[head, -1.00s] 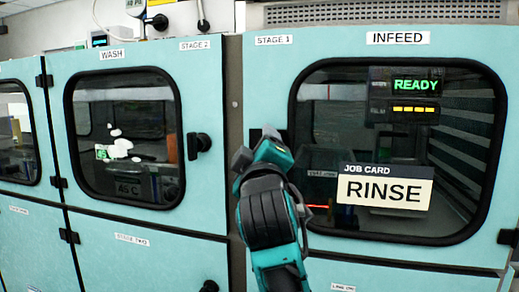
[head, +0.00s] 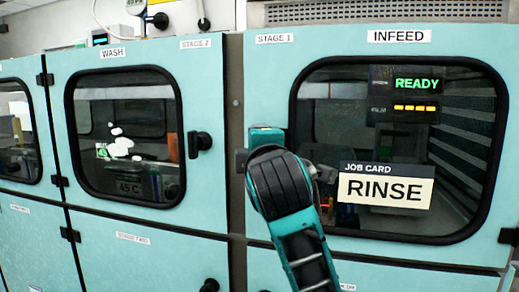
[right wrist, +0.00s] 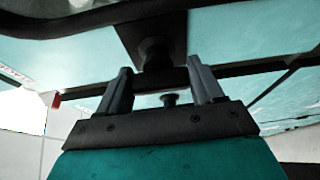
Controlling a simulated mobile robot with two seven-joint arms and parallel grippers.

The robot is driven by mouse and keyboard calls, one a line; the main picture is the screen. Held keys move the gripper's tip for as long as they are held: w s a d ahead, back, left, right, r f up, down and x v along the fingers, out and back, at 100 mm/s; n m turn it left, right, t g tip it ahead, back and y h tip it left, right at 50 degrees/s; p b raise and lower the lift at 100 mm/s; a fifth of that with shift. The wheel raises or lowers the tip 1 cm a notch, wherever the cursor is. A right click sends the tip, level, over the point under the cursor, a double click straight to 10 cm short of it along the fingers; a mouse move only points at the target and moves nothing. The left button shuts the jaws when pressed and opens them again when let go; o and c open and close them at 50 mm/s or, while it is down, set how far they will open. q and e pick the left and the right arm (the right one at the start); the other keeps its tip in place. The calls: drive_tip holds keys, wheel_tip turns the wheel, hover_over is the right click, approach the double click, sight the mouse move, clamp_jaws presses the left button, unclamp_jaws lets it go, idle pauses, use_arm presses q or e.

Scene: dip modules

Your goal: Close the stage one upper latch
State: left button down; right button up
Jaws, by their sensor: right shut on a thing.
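The stage one upper door (head: 268,85), labelled INFEED, is a teal panel with a dark window and looks flush with its frame. Its upper latch is hidden behind my right gripper (head: 265,138) and wrist at the door's left edge in the head view. In the right wrist view, the dark latch (right wrist: 155,48) stands out from the teal door between the two grey fingers of my right gripper (right wrist: 160,75), which is shut on it. The latch's exact angle is hard to tell. My left gripper is not in view.
The stage two WASH door (head: 140,218) is to the left, with its own black latch (head: 199,143). A RINSE job card (head: 386,188) is on the infeed window. Another dark knob (right wrist: 169,99) shows lower down in the right wrist view.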

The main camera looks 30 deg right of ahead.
idle(0.4)
drive_tip(key=o, duration=1)
drive_tip(key=shift+c, duration=0.2)
drive_tip(key=b+v, duration=0.7)
drive_tip(key=v, duration=0.6)
drive_tip(key=shift+b, duration=0.35)
